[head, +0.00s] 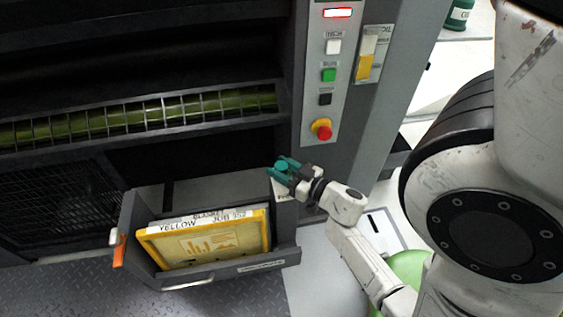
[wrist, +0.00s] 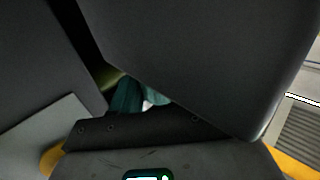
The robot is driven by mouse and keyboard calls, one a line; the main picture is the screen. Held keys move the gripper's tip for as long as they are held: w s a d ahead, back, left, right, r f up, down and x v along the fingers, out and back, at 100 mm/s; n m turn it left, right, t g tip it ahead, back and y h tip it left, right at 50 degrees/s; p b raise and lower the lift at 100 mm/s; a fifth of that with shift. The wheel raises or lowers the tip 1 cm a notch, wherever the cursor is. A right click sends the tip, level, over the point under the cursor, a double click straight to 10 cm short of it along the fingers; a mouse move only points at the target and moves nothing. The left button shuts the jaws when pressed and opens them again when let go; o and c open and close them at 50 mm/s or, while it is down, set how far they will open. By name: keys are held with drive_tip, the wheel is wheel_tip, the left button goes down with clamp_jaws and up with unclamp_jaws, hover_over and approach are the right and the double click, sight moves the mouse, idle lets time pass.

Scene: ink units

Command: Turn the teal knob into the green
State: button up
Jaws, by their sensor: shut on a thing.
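My gripper (head: 284,169) is at the grey press column, just right of the open drawer, with its teal fingers shut on the teal knob (head: 282,164). The knob is mostly covered by the fingers and is hard to tell from them, as both are teal. A pale plate (head: 281,190) shows just below the fingers, its marks too small to read. I cannot make out a green zone or the knob's pointer. In the wrist view teal finger parts (wrist: 126,96) show in a narrow gap, largely hidden behind a dark panel, and the knob cannot be told apart there.
An open drawer (head: 215,273) holding a yellow framed plate (head: 205,240) juts out left of my gripper. Above is a control strip with a green button (head: 329,75) and a red stop button (head: 323,130). A sight gauge (head: 371,55) with yellow liquid is beside it.

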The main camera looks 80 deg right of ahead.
drive_tip(key=n+t+y+p, duration=0.1)
drive_tip(key=y, duration=0.1)
drive_tip(key=shift+w+r+n+y+p, duration=0.1)
drive_tip(key=shift+r+n+y+p, duration=0.05)
drive_tip(key=shift+n+y+p, duration=0.2)
drive_tip(key=shift+f+n+t+y, duration=0.2)
drive_tip(key=shift+n+t+y, duration=0.1)
drive_tip(key=shift+n+y, duration=1.1)
drive_tip(key=shift+d+f+n+y+b, duration=0.1)
drive_tip(key=shift+n+y+b, duration=0.7)
drive_tip(key=shift+y, duration=0.85)
drive_tip(key=shift+n+y+b, duration=0.7)
drive_tip(key=shift+n+y, duration=0.15)
drive_tip(key=shift+y, duration=0.75)
drive_tip(key=shift+n+g+y+b, duration=0.7)
drive_tip(key=shift+n+y, duration=0.1)
drive_tip(key=shift+y, duration=0.7)
drive_tip(key=o, duration=0.9)
drive_tip(key=shift+o, duration=0.2)
drive_tip(key=shift+s, duration=0.2)
